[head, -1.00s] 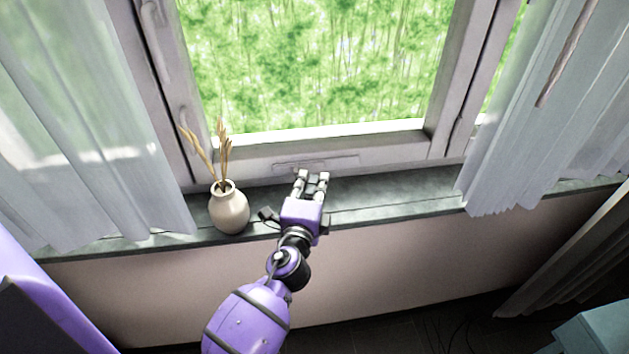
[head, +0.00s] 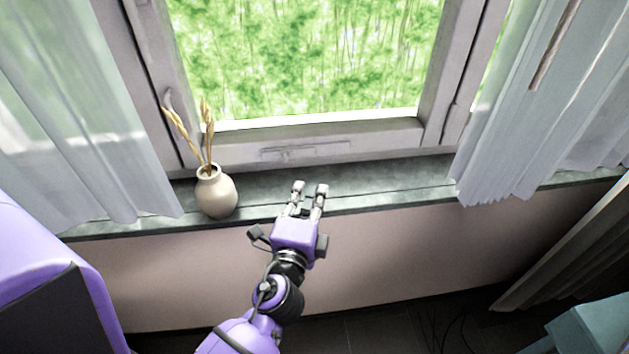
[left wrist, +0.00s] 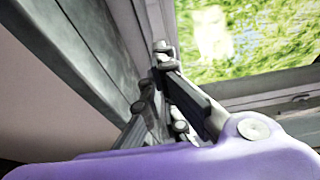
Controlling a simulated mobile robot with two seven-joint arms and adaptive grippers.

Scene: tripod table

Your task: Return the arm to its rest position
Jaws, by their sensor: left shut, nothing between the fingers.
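My left gripper (head: 309,188) is purple with grey fingers. In the head view it hangs in front of the window sill (head: 385,186), its fingertips over the sill's front part. It is shut with nothing between its fingers. In the left wrist view the fingers (left wrist: 162,68) reach forward along the sill (left wrist: 92,62), toward the window frame. My right gripper is in neither view.
A beige vase (head: 216,192) with dried stalks stands on the sill to the left of the gripper. White curtains hang at the left (head: 90,120) and right (head: 520,110). A teal object (head: 590,330) is at the lower right. The sill's middle is clear.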

